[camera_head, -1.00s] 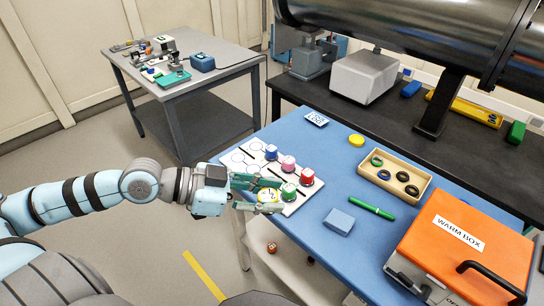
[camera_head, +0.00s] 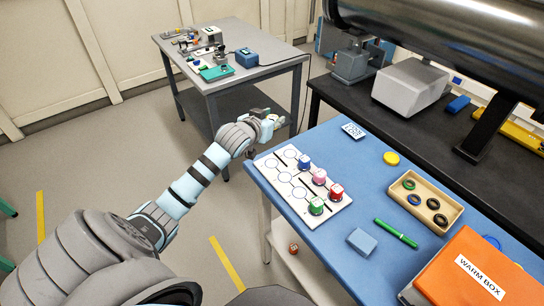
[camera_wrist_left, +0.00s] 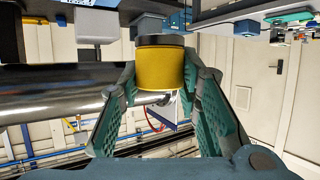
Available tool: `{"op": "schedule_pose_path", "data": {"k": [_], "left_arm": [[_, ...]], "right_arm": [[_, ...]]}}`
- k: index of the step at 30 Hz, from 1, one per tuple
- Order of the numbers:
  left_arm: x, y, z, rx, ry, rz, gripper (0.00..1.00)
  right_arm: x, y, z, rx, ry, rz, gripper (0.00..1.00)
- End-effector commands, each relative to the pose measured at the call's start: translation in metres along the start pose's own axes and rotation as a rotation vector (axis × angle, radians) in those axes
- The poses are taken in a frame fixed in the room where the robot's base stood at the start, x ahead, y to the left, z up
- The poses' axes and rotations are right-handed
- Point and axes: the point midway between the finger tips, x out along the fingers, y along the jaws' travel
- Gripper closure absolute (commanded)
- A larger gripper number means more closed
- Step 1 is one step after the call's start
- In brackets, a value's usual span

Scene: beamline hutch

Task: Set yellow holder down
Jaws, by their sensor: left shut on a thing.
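The yellow holder (camera_wrist_left: 160,66), a short cylinder with a dark top, sits between the green fingers of my left gripper (camera_wrist_left: 165,88) in the left wrist view. The gripper is shut on it. In the head view my left gripper (camera_head: 270,120) is small, in the gap between the blue table and the grey table. The holder is hard to make out there. A white board (camera_head: 290,181) with printed circles lies on the blue table, with blue (camera_head: 304,162), pink (camera_head: 319,177), red (camera_head: 336,192) and green (camera_head: 316,206) holders on it. My right gripper is not in view.
The blue table (camera_head: 375,195) also bears a yellow disc (camera_head: 391,158), a tan tray (camera_head: 452,211) of rings, a green pen (camera_head: 396,233), a blue block (camera_head: 361,241) and the orange warm box (camera_head: 470,280). The grey table (camera_head: 268,64) at the back holds several items and a teal tray (camera_head: 217,73).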

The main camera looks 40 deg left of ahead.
Motion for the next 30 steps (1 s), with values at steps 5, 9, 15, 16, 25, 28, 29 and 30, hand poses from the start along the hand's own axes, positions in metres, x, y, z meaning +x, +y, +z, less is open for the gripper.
{"op": "schedule_pose_path", "data": {"k": [5, 9, 15, 16, 25, 28, 29, 30], "left_arm": [[0.028, 0.001, 0.07, 0.0, -0.005, 0.001, 0.98], [0.041, 0.001, 0.1, 0.002, -0.001, 0.002, 0.98], [0.054, 0.001, 0.131, 0.001, -0.001, 0.002, 0.98], [0.056, 0.001, 0.135, 0.001, 0.0, 0.003, 0.98], [0.057, 0.0, 0.139, 0.004, 0.002, 0.003, 0.98], [0.058, 0.0, 0.141, 0.004, 0.001, 0.003, 0.66], [0.058, 0.0, 0.141, 0.004, 0.001, 0.003, 0.61], [0.058, 0.0, 0.141, 0.004, 0.001, 0.003, 0.55]], "right_arm": [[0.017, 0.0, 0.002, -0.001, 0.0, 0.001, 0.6], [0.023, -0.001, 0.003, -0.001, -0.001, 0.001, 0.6], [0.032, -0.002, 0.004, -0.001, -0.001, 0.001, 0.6], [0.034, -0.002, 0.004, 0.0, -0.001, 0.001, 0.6], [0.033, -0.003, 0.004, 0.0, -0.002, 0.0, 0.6], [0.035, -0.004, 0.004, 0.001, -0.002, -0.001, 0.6], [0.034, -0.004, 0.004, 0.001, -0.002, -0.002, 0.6], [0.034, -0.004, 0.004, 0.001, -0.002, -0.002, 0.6]]}}
